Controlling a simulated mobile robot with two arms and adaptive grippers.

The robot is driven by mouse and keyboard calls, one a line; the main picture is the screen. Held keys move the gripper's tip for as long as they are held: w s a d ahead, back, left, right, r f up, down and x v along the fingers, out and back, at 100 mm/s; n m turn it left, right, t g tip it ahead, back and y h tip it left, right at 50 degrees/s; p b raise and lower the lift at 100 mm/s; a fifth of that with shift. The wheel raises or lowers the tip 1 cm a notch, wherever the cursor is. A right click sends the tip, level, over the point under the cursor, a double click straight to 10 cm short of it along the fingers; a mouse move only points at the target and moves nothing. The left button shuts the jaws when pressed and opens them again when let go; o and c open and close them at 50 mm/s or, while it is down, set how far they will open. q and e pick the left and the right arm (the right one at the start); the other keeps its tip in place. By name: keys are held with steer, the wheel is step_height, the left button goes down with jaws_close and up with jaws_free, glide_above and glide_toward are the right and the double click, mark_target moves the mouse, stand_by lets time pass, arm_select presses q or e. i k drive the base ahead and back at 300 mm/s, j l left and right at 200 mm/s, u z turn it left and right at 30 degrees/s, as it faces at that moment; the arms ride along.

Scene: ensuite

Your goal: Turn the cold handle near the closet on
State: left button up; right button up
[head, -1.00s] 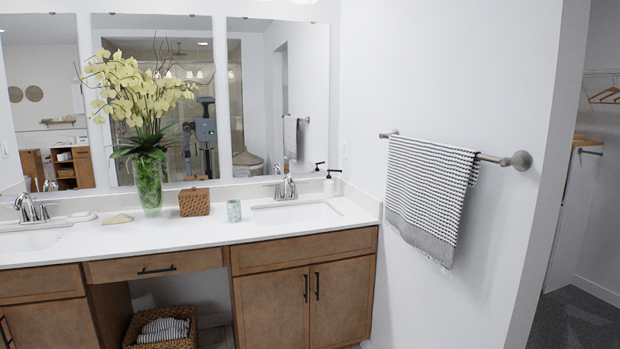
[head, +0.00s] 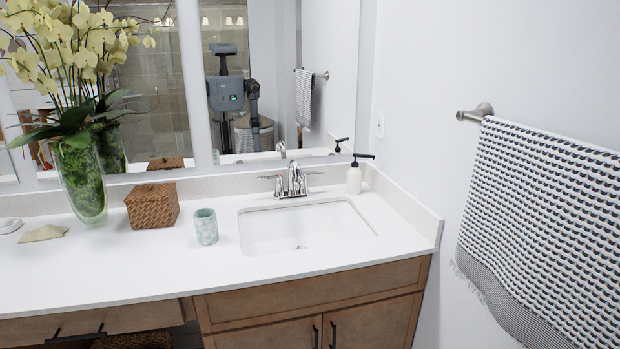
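The chrome faucet (head: 294,184) stands behind the rectangular white sink (head: 300,226) at the right end of the counter. It has a lever on each side of its spout: a left handle (head: 272,184) and a right handle (head: 311,178). The frames do not mark which one is cold. No water shows coming from the spout. Neither of my grippers shows directly in the head view. My body appears only as a reflection in the mirror, and the grippers cannot be made out there.
A soap dispenser (head: 354,179) stands right of the faucet. A green cup (head: 206,227), a woven box (head: 152,206) and a flower vase (head: 80,178) stand to the left. A striped towel (head: 550,230) hangs on the right wall. The counter's front edge (head: 230,290) is clear.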

mark_target(304, 174)
steer(key=i+l, duration=0.15)
steer(key=i, duration=0.35)
steer(key=i+l, duration=0.15)
steer(key=i, duration=0.35)
